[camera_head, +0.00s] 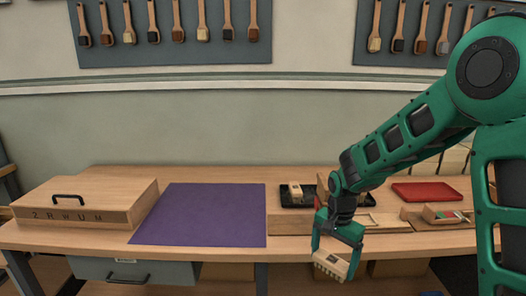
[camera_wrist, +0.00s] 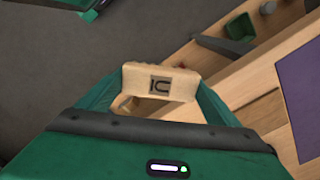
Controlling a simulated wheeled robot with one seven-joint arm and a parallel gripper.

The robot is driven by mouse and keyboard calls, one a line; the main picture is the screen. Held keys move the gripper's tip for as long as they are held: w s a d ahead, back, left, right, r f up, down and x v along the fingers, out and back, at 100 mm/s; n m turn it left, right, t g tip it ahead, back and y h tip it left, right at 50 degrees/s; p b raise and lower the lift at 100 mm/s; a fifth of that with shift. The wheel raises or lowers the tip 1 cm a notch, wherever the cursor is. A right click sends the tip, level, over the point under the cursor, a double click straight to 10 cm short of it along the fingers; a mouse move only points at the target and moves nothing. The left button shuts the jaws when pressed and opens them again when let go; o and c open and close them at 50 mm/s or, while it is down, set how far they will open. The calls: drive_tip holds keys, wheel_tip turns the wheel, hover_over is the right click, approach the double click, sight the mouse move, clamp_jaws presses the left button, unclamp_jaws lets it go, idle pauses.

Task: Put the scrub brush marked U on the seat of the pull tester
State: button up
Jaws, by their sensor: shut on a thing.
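My gripper (camera_head: 335,255) is shut on a pale wooden scrub brush (camera_head: 330,265), held in front of the bench's front edge and a little below the top. In the wrist view the brush (camera_wrist: 184,80) lies between the fingers, with a dark square mark (camera_wrist: 159,86) on its face. The mark looks like a turned letter, possibly U, with a bar beside it; I cannot read it surely. I cannot clearly pick out the pull tester or its seat; low wooden fixtures (camera_head: 437,214) stand at the right of the bench, partly behind my arm.
A purple mat (camera_head: 203,215) lies bare on the bench (camera_head: 185,174). A wooden box (camera_head: 84,201) with a black handle stands at left. A black tray (camera_head: 290,205) holding a brush and a red tray (camera_head: 428,192) lie towards the back. Brushes hang on wall boards (camera_head: 130,55).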

drive_tip(key=w+d+f+n, duration=0.3)
drive_tip(key=d+f+n, duration=0.6)
drive_tip(key=f, duration=0.1)
drive_tip(key=shift+w+d+f, duration=0.2)
drive_tip(key=shift+w+f, duration=0.1)
drive_tip(key=shift+f, duration=0.1)
drive_tip(key=shift+s, duration=0.1)
